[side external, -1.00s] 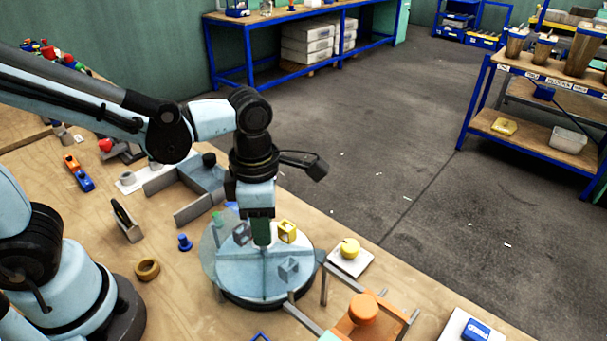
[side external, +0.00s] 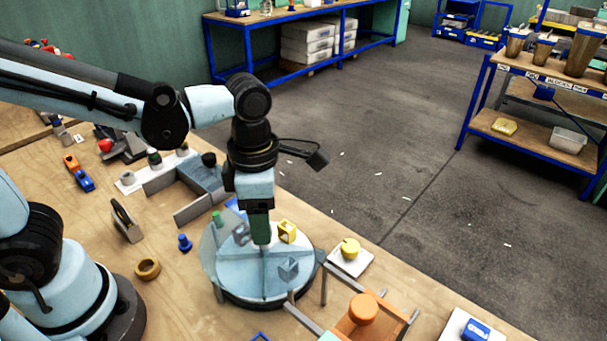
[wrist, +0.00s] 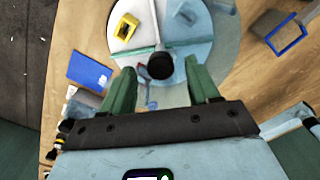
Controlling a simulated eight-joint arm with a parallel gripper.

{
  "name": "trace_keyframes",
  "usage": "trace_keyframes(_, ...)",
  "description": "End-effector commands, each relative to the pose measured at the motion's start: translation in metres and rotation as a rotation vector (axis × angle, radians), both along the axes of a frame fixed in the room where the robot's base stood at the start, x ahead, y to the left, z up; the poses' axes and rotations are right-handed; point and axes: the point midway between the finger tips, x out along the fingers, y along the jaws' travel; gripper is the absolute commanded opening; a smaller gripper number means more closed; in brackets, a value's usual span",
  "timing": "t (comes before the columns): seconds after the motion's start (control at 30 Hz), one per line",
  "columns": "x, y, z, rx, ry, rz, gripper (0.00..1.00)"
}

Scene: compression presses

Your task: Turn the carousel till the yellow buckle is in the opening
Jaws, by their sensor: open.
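The carousel (side external: 262,283) is a round pale disc with upright dividers, and a see-through bluish cover lies over part of it. The yellow buckle (side external: 287,231) stands on the disc's far side, right of my gripper (side external: 261,241); it also shows at the upper left in the wrist view (wrist: 126,26). A grey buckle (side external: 288,268) sits in a nearer section. In the wrist view my gripper (wrist: 162,84) is open, its green fingers apart, with a dark round knob (wrist: 160,66) showing between them. I cannot tell whether they touch it. The opening's exact edges are unclear.
A white block with a yellow knob (side external: 350,248) and an orange-topped frame (side external: 362,311) stand close on the right. A brown ring (side external: 147,269) and a blue peg (side external: 184,243) lie left. Grey walls (side external: 195,207) stand behind.

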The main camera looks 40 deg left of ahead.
Motion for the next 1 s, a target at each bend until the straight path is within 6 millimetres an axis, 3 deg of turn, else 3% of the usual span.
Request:
trace_keyframes(0.6,0.000,0.000,0.089,0.000,0.000,0.000,0.60)
trace_keyframes(1.0,0.000,0.000,0.104,0.000,0.000,0.000,0.60)
